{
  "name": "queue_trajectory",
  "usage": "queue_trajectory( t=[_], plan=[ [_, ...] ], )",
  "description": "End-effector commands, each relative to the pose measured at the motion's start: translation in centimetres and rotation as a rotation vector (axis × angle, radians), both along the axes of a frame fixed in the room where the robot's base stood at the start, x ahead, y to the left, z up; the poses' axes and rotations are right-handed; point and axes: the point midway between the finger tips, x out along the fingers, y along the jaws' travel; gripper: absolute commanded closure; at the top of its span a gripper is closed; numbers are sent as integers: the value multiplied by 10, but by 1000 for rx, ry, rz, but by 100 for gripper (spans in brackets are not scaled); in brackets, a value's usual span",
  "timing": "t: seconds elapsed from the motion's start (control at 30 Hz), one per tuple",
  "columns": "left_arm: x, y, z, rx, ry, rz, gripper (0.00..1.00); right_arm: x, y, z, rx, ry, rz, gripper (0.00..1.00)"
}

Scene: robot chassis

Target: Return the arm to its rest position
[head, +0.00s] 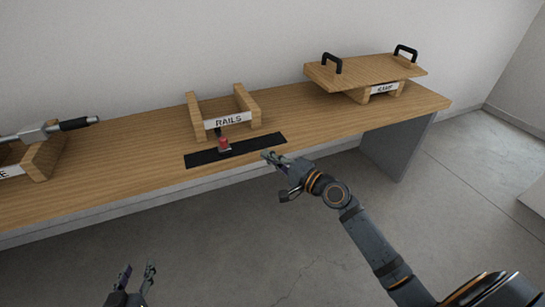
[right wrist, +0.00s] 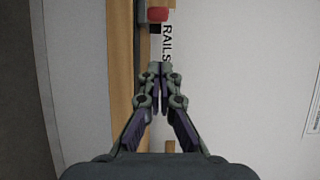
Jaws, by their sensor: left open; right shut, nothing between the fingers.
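My right arm (head: 370,240) reaches from the lower right toward the front edge of the wooden bench. Its gripper (head: 268,157) is at the right end of the black strip, near the bench edge. In the right wrist view the gripper (right wrist: 162,72) has its fingertips together with nothing between them. My left gripper (head: 139,270) is low at the bottom left, in front of the bench over the floor. Its two fingers are apart and it is empty.
The bench (head: 130,150) carries a wooden stand labelled RAILS (head: 228,121), a red object (head: 224,143) at the black strip (head: 205,157), a board with two black handles (head: 365,70) and a bar with a black grip (head: 45,132) at left. The floor (head: 240,240) before the bench is clear.

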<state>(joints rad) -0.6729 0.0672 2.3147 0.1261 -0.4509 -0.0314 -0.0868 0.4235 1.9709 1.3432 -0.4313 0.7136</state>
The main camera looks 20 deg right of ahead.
Motion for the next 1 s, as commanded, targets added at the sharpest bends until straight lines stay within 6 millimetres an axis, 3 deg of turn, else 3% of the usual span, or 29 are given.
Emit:
queue_trajectory(
  t=[0.13,0.57,0.67,0.77,0.9,1.0],
  plan=[
    [-3,0,-6,-1,26,-1,56,-8,-4,0,0,0,1,100],
    [-3,0,-6,0,28,-1,56,-9,-4,1,1,0,1,100],
    [-3,0,-6,-3,25,-1,56,-13,-1,-7,-36,-5,-4,100],
    [-3,0,-6,-3,25,-1,56,-31,8,-35,-218,-33,-23,100],
    [-3,0,-6,-2,25,-1,56,-71,16,-80,-629,-92,-55,100],
    [-3,0,-6,-2,26,-1,56,-96,13,-102,-893,-115,-63,100]
  ],
)
